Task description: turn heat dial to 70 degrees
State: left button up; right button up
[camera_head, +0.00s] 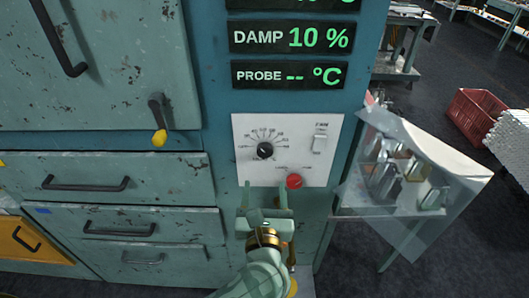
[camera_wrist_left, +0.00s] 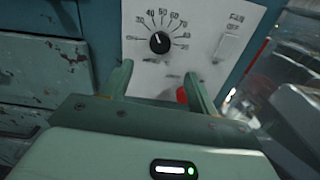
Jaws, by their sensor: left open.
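The heat dial (camera_head: 264,150) is a round black knob on a white control panel (camera_head: 318,172), with a ring of printed numbers around it. It also shows in the left wrist view (camera_wrist_left: 160,43), where 40, 50, 60 and 70 can be read. A small light pointer mark on it seems to lean to the upper left; its exact reading is too small to tell. My left gripper (camera_head: 265,188) is open and empty just below the dial, its two fingers pointing up toward the panel (camera_wrist_left: 157,72). It appears apart from the dial. My right gripper is not in view.
A red button (camera_head: 294,181) sits on the panel close to the right finger. A white fan switch (camera_head: 320,140) is at upper right. Green displays above read DAMP 10 % (camera_head: 291,38) and PROBE --. A side table (camera_head: 455,185) with glassware stands at right; drawers are at left.

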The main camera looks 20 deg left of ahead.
aim_at(265, 154)
pick_arm(q)
jog(key=p+x, duration=0.1)
jog(key=x, duration=1)
jog(key=shift+w+a+f, duration=0.1)
jog(key=shift+w+a, duration=0.05)
jog(key=shift+w, duration=0.05)
jog(key=c, duration=1)
